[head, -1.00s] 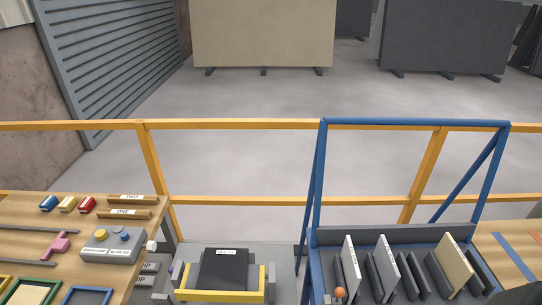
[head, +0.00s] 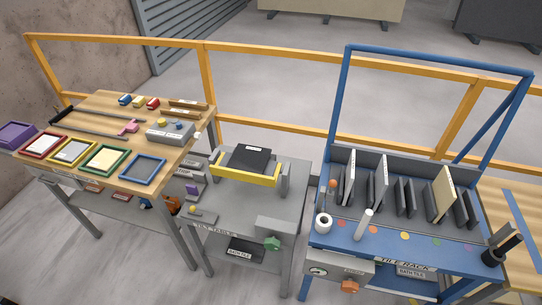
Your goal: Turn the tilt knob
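The tilt table (head: 228,197) is a grey stand in the middle of the head view, with a label reading like "TILT TABLE" on its front edge. A green knob (head: 272,243) sits on the front of a grey box (head: 284,229) at the table's front right corner. A dark tile (head: 249,158) rests tilted on the table behind a yellow bar (head: 246,176). A small yellow knob or ball (head: 193,209) shows at the table's front left. I cannot read which knob is marked for tilt. Neither of my grippers is in view, and nothing touches the green knob.
A wooden table (head: 100,108) with coloured frames stands left. A blue tile rack (head: 345,240) stands right, with upright tiles, an orange knob (head: 349,286) below and a dark upright object (head: 505,243) at its right end. A yellow railing (head: 275,62) runs behind.

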